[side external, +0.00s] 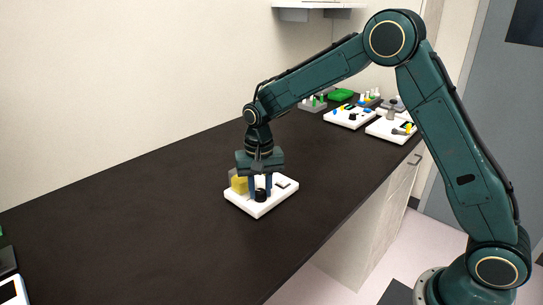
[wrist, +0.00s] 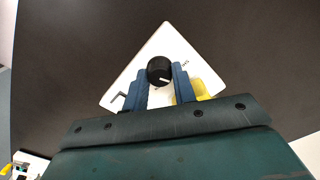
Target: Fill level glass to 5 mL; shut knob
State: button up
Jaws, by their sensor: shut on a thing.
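A white device base (side external: 261,208) stands on the dark bench. Its black round knob (wrist: 159,70) has a white pointer line, which points to the right and slightly down in the wrist view. The knob also shows low between my fingers in the side view (side external: 260,195). My gripper (wrist: 160,80) points down over the device, with its blue fingers shut on the knob's sides.
More white devices (side external: 350,117) stand at the far right end of the bench, with a green item (side external: 341,95) behind them. A tablet-like object (side external: 12,290) lies at the lower left. The bench (side external: 120,215) around the device is clear.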

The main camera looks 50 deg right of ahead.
aim_at(260, 191)
jog(key=shift+n, duration=2.4)
jog(key=o, duration=1)
jog(key=shift+r, duration=0.15)
notch_tip(260, 191, up, 14)
jog(key=shift+f, duration=0.2)
